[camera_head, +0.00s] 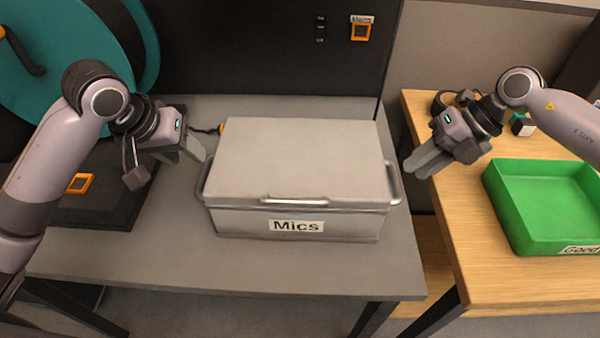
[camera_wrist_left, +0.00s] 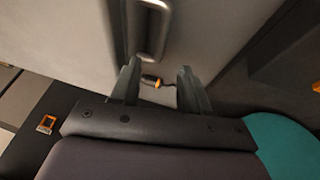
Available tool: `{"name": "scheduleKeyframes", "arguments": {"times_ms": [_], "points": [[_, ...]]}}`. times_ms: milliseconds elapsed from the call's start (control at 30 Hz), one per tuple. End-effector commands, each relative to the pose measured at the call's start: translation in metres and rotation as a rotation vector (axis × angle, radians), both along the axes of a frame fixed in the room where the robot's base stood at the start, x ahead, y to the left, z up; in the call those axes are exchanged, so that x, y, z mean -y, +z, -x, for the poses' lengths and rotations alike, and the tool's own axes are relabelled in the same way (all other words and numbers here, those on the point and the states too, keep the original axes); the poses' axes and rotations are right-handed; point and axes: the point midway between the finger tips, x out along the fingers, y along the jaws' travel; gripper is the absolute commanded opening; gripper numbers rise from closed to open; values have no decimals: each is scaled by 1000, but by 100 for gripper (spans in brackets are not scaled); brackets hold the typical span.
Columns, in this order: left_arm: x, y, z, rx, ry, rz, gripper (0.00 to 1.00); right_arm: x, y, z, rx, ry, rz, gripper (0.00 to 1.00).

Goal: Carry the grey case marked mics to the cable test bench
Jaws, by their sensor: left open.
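The grey case marked Mics (camera_head: 300,160) sits closed and level on a grey table, its label facing me. It has a bar handle on its left end (camera_head: 203,178) and one on its right end (camera_head: 394,185). My left gripper (camera_head: 195,152) is open and empty, just off the case's left end. In the left wrist view the end handle (camera_wrist_left: 155,30) lies ahead of the open fingers (camera_wrist_left: 160,90), not between them. My right gripper (camera_head: 415,167) is beside the right end, apart from its handle; its finger gap is unclear.
The grey table (camera_head: 150,255) has free room in front of the case. A dark cable with an orange end (camera_wrist_left: 152,81) lies near the left end. A wooden table (camera_head: 480,270) with a green tray (camera_head: 510,218) stands right, across a gap. A teal disc (camera_head: 50,50) is left.

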Motion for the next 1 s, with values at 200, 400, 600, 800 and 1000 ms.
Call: {"name": "scheduleKeyframes", "arguments": {"times_ms": [200, 400, 600, 800, 1000], "points": [[0, 0, 0, 0, 0, 0, 45, 0, 0, 0, 0, 0, 1, 24], [1, -5, -2, -2, 0, 0, 45, -3, -5, 1, -3, 2, 0, 24], [5, -30, -12, -5, 1, 1, 45, -18, -27, 2, -3, 2, 0, 24], [10, -54, -22, -3, 0, 0, 45, -33, -50, 2, -3, 2, -1, 24], [11, -64, -27, 0, 0, 1, 45, -39, -60, 2, -1, 1, 0, 24]]}}
